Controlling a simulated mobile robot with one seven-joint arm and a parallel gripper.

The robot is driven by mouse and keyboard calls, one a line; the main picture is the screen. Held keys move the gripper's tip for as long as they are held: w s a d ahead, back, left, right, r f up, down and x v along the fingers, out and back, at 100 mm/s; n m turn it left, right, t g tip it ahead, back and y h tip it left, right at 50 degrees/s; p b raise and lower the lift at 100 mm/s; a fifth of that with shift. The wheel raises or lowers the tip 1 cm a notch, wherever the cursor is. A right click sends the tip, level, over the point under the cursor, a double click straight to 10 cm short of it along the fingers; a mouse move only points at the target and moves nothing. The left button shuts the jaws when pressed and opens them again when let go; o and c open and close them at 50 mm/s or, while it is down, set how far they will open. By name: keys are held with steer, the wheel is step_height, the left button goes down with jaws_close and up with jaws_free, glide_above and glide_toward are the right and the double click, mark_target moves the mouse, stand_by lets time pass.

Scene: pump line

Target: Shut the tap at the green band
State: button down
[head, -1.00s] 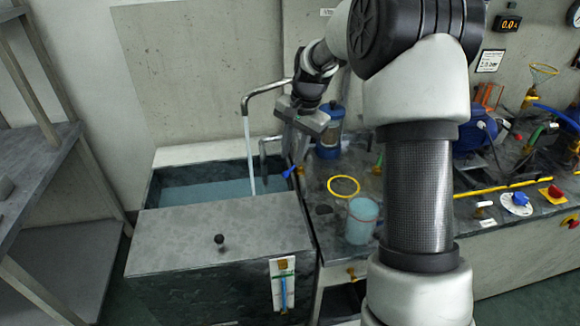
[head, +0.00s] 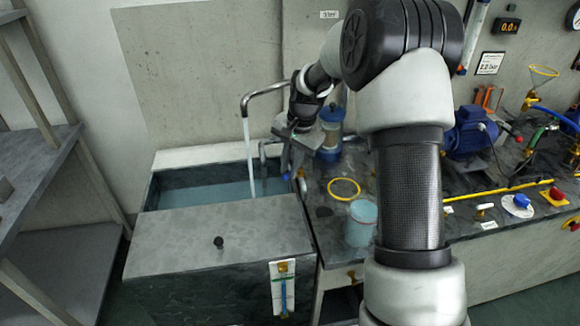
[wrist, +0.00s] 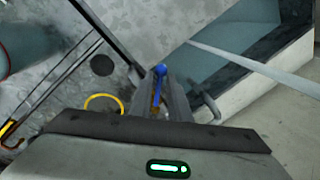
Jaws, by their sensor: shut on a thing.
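The tap's blue handle (wrist: 160,70) shows between my finger ends in the wrist view. In the head view the blue handle (head: 287,177) shows just below my gripper (head: 291,160), at the tank's right edge. My gripper (wrist: 165,85) is shut on the handle. The tap's body is mostly hidden by the fingers. Water runs in a thin stream (head: 248,155) from the bent metal spout (head: 262,89) into the tank (head: 205,185). A level gauge (head: 283,290) on the tank's front has a blue column, a green band and a yellowish top; the exact level is too small to read.
The bench right of the tank holds a yellow ring (head: 344,189), a bluish beaker (head: 361,222) and a blue-capped clear cylinder (head: 331,130) close behind my gripper. A blue pump (head: 468,130) stands farther right. A grey shelf (head: 45,170) stands left.

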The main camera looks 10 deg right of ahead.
steer(key=shift+a, duration=0.1)
steer(key=shift+w+a+r+m+t+h+p, duration=0.1)
steer(key=shift+w+a+m+h+p, duration=0.2)
steer(key=shift+w+m+p, duration=0.8)
steer(key=shift+w+a+f+m+t+h+p, duration=0.1)
steer(key=shift+w+a+m+h+p, duration=0.25)
steer(key=shift+m, duration=1.55)
steer(key=shift+w+a+r+m+t+h+p, duration=0.15)
steer(key=shift+w+a+m+p, duration=0.4)
steer(key=shift+m, duration=0.95)
steer(key=shift+w+d, duration=0.2)
steer(key=c, duration=1.9)
jaws_free()
steer(key=shift+o, duration=0.2)
